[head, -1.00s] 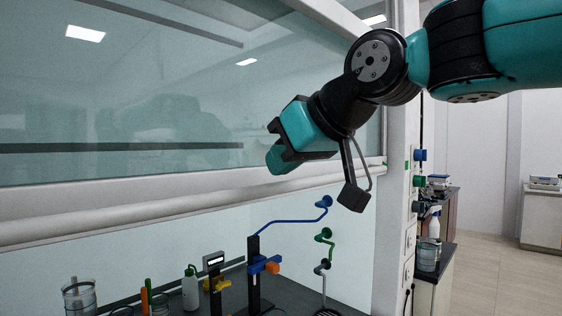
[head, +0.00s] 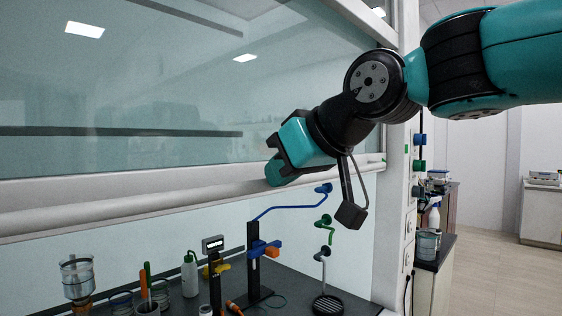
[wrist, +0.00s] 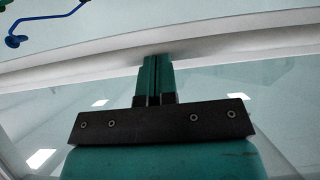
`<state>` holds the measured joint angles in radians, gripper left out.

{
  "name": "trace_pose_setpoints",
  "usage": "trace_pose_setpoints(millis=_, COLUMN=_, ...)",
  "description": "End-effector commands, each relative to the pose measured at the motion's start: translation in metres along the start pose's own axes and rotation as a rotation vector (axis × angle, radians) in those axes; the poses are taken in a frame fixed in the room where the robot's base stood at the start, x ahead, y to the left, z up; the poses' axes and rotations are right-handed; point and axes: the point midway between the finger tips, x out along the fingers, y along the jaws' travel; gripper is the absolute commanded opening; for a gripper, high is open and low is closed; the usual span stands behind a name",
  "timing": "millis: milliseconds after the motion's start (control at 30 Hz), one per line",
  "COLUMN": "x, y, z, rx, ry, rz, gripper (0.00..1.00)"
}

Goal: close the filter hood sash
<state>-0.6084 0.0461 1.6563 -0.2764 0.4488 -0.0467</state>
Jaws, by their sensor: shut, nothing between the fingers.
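The hood sash is a large glass pane (head: 120,90) with a pale rounded handle bar (head: 120,207) along its lower edge. The sash is partly raised, with an open gap between the bar and the dark worktop. My gripper (head: 272,178) is shut and empty, its tip at the bar towards the right end. In the wrist view my gripper (wrist: 157,62) points at the pale bar (wrist: 225,45), its closed fingertips at the bar's edge. I cannot tell whether they touch it.
Inside the hood stand a glass vessel (head: 77,275), a wash bottle (head: 190,273), a dark stand with a blue clamp (head: 254,262) and a round black plate (head: 328,304). A white frame post (head: 392,220) with coloured valve knobs borders the right. Open floor (head: 490,265) lies beyond.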

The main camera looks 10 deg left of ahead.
Motion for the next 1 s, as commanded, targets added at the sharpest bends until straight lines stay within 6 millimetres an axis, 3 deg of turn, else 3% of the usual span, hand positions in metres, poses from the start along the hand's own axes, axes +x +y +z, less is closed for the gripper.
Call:
trace_pose_setpoints(millis=33, x=0.026, y=0.000, z=0.038, rx=0.005, ry=-0.030, rz=-0.005, gripper=0.00)
trace_pose_setpoints(millis=800, x=0.172, y=-0.001, z=0.265, rx=0.004, ry=-0.020, rz=-0.004, gripper=0.00)
trace_pose_setpoints(millis=1000, x=0.206, y=-0.002, z=0.316, rx=0.002, ry=-0.017, rz=-0.004, gripper=0.00)
